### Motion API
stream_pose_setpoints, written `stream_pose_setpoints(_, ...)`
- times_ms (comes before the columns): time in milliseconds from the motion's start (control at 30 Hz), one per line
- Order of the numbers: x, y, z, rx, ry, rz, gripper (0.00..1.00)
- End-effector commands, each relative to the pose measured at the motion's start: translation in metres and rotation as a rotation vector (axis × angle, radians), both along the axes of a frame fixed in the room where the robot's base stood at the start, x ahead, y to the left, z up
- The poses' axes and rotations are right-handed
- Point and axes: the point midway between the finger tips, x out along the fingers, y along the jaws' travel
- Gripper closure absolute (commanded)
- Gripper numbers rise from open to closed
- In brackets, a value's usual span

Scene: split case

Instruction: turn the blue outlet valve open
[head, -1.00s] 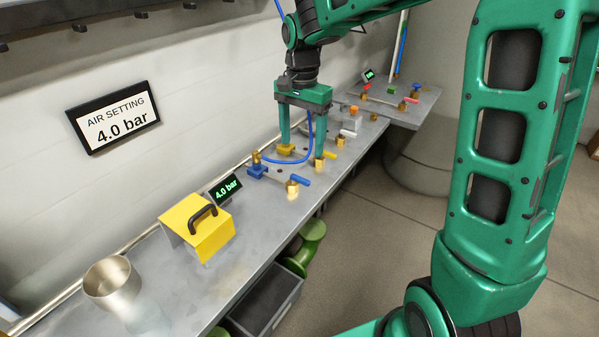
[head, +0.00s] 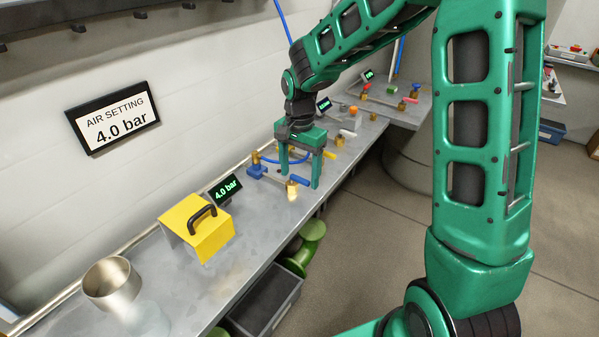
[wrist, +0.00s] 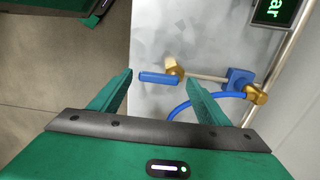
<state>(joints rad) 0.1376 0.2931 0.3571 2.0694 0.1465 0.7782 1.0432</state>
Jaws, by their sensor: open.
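The blue outlet valve has a blue lever (wrist: 158,78) on a brass body (wrist: 173,68). In the head view its brass body (head: 292,190) stands near the bench's front edge. A thin pipe joins it to a blue block (wrist: 239,78) with a brass fitting toward the wall; the block (head: 256,171) also shows in the head view. My gripper (head: 300,181) is open and empty, pointing down over the valve. In the wrist view the lever lies across the gap between the fingertips (wrist: 159,80). I cannot tell whether either finger touches it.
A display reading 4.0 bar (head: 226,188) and a yellow case (head: 197,228) stand left of the valve, with a metal bowl (head: 112,283) beyond. A blue hose (wrist: 180,109) curves beside the pipe. More valve stations with a display (head: 324,104) stand farther back.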

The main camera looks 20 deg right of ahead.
Motion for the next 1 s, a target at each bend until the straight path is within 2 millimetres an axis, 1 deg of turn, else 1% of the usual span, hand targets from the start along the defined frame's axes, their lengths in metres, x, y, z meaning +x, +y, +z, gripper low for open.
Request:
stream_pose_setpoints(167, -0.0001, 0.0001, 0.0, 0.0, 0.0, 0.0, 0.3)
stream_pose_setpoints(267, -0.0001, 0.0001, 0.0001, 0.0, 0.0, 0.0, 0.52)
stream_pose_setpoints(300, 0.0, 0.0002, 0.0001, 0.0, 0.0, 0.001, 0.62)
stream_pose_setpoints(333, 0.0001, 0.0003, 0.0002, 0.0, 0.0, 0.001, 0.69)
stream_pose_setpoints(367, 0.0002, 0.0004, 0.0003, 0.001, -0.001, 0.001, 0.72)
stream_pose_setpoints(400, 0.0004, 0.0005, 0.0003, 0.001, -0.001, 0.001, 0.72)
stream_pose_setpoints(433, 0.0005, -0.0054, 0.0006, 0.0, -0.001, -0.002, 0.72)
stream_pose_setpoints(500, 0.0008, -0.0021, 0.0005, 0.0, -0.002, 0.001, 0.72)
stream_pose_setpoints(733, 0.0023, -0.0013, 0.0009, 0.001, -0.004, 0.042, 0.72)
stream_pose_setpoints(867, 0.0038, -0.0022, 0.0011, 0.001, -0.005, 0.106, 0.72)
stream_pose_setpoints(1000, 0.0062, -0.0032, 0.0013, 0.002, -0.006, 0.211, 0.72)
